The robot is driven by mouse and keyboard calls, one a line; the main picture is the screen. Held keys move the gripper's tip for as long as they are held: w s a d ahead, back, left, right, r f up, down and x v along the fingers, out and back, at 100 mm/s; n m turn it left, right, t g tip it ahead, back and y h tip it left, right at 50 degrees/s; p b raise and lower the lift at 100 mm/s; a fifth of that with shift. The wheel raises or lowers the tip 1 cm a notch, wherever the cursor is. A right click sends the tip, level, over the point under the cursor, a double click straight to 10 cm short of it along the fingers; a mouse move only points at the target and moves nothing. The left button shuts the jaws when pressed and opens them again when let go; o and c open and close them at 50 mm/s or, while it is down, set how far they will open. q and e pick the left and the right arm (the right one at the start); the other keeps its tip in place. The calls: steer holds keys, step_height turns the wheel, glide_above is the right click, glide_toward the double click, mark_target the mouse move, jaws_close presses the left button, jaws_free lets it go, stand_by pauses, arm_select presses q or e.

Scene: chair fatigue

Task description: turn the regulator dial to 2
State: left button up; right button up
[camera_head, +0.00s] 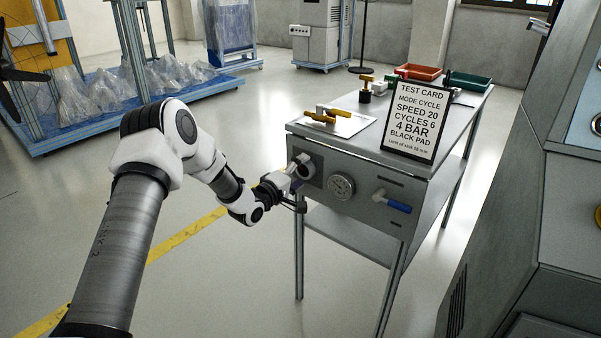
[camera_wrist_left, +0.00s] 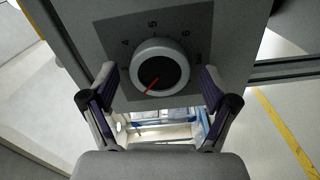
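The regulator dial (camera_wrist_left: 160,67) is a round knob with a light grey rim, a black face and a red pointer line, which points down and to the left in the left wrist view. In the head view the dial (camera_head: 303,163) is on the left of the cabinet's front panel. My left gripper (camera_wrist_left: 159,76) is open, with a finger on either side of the dial and gaps between. In the head view the left gripper (camera_head: 297,187) partly hides the dial plate. My right gripper is not in view.
The grey cabinet table (camera_head: 349,152) also carries a pressure gauge (camera_head: 341,187) and a blue-handled valve (camera_head: 396,205). On top are a test card (camera_head: 416,118), a plate with yellow handles (camera_head: 331,121), and red (camera_head: 418,72) and green (camera_head: 467,82) trays. A grey machine stands at right.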

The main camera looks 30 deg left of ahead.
arm_select(q)
steer(key=s, duration=1.2)
steer(key=shift+a, duration=0.4)
